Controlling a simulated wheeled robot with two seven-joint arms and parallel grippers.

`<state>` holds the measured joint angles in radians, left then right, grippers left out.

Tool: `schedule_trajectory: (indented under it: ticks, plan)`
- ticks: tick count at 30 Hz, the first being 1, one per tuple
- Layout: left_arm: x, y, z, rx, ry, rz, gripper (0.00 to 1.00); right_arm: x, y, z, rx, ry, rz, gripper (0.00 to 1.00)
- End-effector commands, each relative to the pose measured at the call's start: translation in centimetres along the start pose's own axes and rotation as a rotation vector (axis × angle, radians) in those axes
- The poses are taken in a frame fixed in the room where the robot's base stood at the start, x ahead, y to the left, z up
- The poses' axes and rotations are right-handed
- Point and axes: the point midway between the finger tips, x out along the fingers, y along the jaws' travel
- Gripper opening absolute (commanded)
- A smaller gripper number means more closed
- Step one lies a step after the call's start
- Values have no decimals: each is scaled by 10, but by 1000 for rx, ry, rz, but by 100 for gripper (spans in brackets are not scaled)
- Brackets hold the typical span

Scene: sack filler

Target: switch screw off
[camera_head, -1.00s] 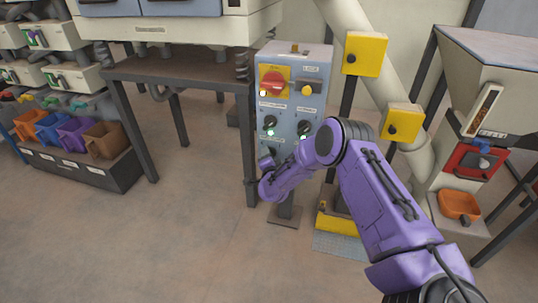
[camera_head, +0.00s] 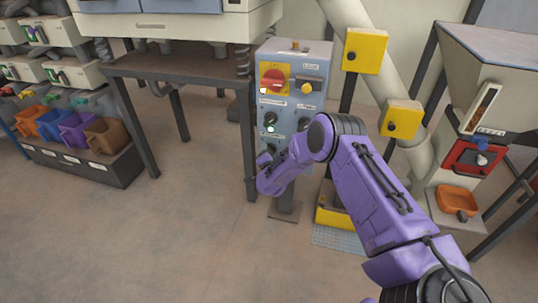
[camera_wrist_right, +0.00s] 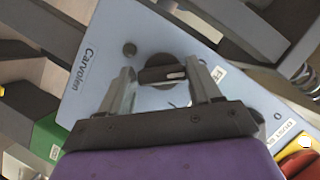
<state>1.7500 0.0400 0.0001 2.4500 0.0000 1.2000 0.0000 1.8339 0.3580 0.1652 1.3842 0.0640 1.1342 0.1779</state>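The blue-grey control panel (camera_head: 292,88) stands on a post in the middle of the head view. In the right wrist view, a black knob with a white mark (camera_wrist_right: 160,74) sits between the spread fingers of my right gripper (camera_wrist_right: 160,76). I cannot tell whether the fingers touch it. Its label is partly hidden. My left gripper is out of view.
Yellow boxes (camera_head: 365,52) stand right of the panel, near a pale slanted pipe. A hopper (camera_head: 490,75) with an orange tray (camera_head: 456,199) is at far right. A steel-legged table (camera_head: 180,64) stands left, with coloured bins (camera_head: 76,134) beyond. The floor in front is clear.

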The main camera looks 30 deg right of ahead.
Motion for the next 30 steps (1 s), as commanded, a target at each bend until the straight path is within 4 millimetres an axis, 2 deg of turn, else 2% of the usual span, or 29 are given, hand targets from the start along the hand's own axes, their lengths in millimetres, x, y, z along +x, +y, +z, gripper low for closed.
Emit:
schedule_trajectory:
  ticks: [11,14,21,24,30]
  plan:
    - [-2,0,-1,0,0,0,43,-3,-2,0,3,1,-2,81]
    - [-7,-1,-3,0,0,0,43,-18,-4,-1,3,-1,-2,81]
    - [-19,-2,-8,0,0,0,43,-76,-3,-1,1,-2,-1,81]
    - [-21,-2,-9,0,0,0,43,-93,-2,-1,0,-1,-1,81]
    - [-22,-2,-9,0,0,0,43,-106,0,-1,1,2,-1,81]
